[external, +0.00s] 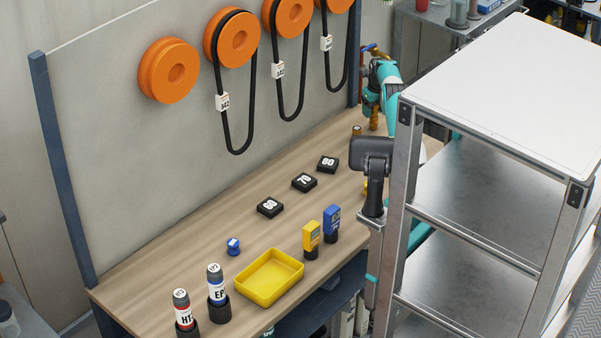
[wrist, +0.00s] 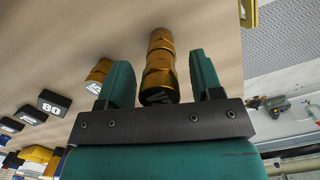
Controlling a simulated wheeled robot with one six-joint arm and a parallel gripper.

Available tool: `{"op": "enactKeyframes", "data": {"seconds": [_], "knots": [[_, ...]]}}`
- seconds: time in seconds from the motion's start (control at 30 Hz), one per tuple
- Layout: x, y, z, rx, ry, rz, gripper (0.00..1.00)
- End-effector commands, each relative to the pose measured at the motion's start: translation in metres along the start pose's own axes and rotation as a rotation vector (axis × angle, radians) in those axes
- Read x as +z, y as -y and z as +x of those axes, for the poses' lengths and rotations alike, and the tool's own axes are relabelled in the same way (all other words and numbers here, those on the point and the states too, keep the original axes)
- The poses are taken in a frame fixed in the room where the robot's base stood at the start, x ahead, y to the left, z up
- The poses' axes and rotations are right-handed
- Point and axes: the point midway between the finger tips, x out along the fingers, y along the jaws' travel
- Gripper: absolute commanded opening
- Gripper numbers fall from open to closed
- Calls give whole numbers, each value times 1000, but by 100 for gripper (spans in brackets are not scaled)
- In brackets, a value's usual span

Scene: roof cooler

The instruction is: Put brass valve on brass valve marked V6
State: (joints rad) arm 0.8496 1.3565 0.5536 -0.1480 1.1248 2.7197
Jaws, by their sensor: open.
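A brass valve (wrist: 160,58) lies between the fingers of my gripper (wrist: 160,72) in the wrist view; its near end is dark with a mark I cannot read clearly. The fingers stand apart on either side of it, with visible gaps. In the external view, brass parts (external: 373,119) show at the bench's far right end beside my teal arm. My fingers there are too small to make out.
Black blocks marked 80 (external: 328,164), 70 (external: 304,182) and one more stand along the bench. A yellow tray (external: 268,277), meters (external: 311,238) and labelled bottles are nearer. A metal shelf cart (external: 480,190) stands in the right foreground. Belts hang from orange pulleys (external: 168,70).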

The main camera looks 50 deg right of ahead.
Motion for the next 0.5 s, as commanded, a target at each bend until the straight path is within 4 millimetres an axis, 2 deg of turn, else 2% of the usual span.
{"op": "enactKeyframes", "data": {"seconds": [0.13, 0.23, 0.5], "knots": [[1, 0, -7, -1, 1, 0, 60], [1, 0, -22, -2, 2, 0, 60], [1, 1, -82, -2, 4, -1, 60]]}}
